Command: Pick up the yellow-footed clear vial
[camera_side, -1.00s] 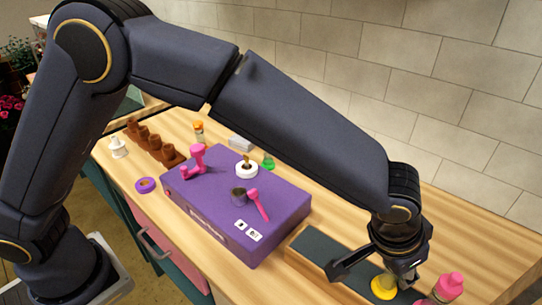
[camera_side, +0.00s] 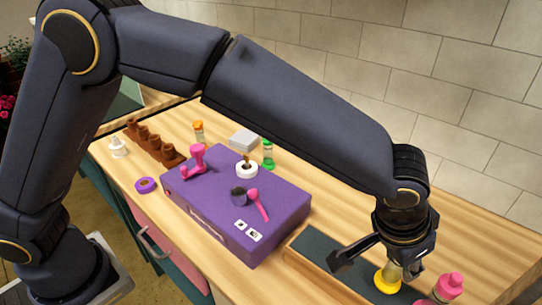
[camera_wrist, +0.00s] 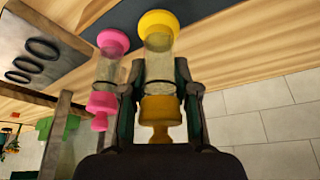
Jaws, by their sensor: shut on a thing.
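The yellow-footed clear vial (camera_wrist: 159,66) is between the fingers of my gripper (camera_wrist: 160,89) in the wrist view. It has a round yellow foot, a clear body and a yellow stopper. My gripper is shut on its body near the stopper. In the side view my gripper (camera_side: 403,268) is at the lower right, with the vial's yellow foot (camera_side: 387,282) below it. My fingers hide much of the vial there. Whether the foot clears the dark-topped wooden tray (camera_side: 318,247) is hard to tell.
A pink-footed clear vial with a pink stopper (camera_side: 450,286) stands close to the right of my gripper; it also shows in the wrist view (camera_wrist: 102,102). A purple case (camera_side: 225,200) with pink tools on it lies to the left. A tiled wall (camera_side: 470,130) stands behind.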

